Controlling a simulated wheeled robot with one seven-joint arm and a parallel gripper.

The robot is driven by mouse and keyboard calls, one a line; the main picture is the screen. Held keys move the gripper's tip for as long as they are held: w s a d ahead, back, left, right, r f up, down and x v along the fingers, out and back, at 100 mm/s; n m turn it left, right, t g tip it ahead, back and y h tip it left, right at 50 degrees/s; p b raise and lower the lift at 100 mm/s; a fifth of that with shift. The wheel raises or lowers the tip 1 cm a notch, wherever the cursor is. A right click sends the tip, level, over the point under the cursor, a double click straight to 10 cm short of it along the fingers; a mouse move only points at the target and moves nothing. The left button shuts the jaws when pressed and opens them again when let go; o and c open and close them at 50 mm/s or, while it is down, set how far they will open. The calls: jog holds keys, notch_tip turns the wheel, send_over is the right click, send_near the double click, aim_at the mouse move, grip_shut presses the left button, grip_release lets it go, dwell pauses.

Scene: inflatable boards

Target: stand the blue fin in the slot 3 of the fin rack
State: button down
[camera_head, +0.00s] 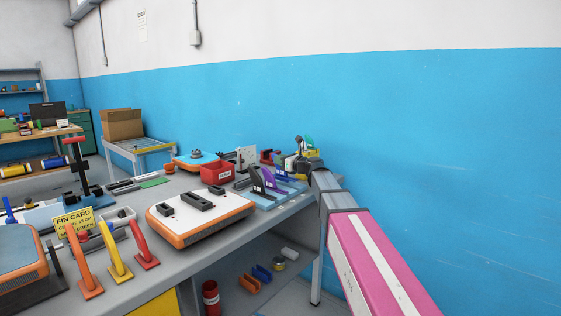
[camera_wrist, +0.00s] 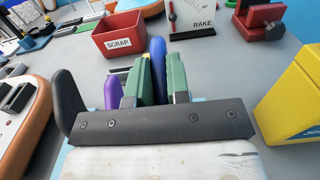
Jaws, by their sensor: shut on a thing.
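The blue fin (camera_wrist: 158,58) stands between the green finger pads of my gripper (camera_wrist: 161,84), which is shut on it. Its lower part is hidden by the fingers and my gripper's dark body. The fin rack has a light blue base (camera_head: 267,201) at the right end of the bench. My gripper (camera_head: 292,166) is over the rack's right part in the head view. Slot numbers and the blue fin's foot are hidden.
A red SCRAP bin (camera_wrist: 122,36) and the RAKE card (camera_wrist: 192,20) stand behind the rack. A yellow block (camera_wrist: 294,98) is to the right in the wrist view. An orange-edged board (camera_head: 200,211) lies left of the rack.

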jog(key=shift+f, duration=1.5)
dwell(0.6)
jog(key=c, duration=1)
grip_release()
jog(key=v, duration=1)
jog(key=shift+s+d, duration=0.3)
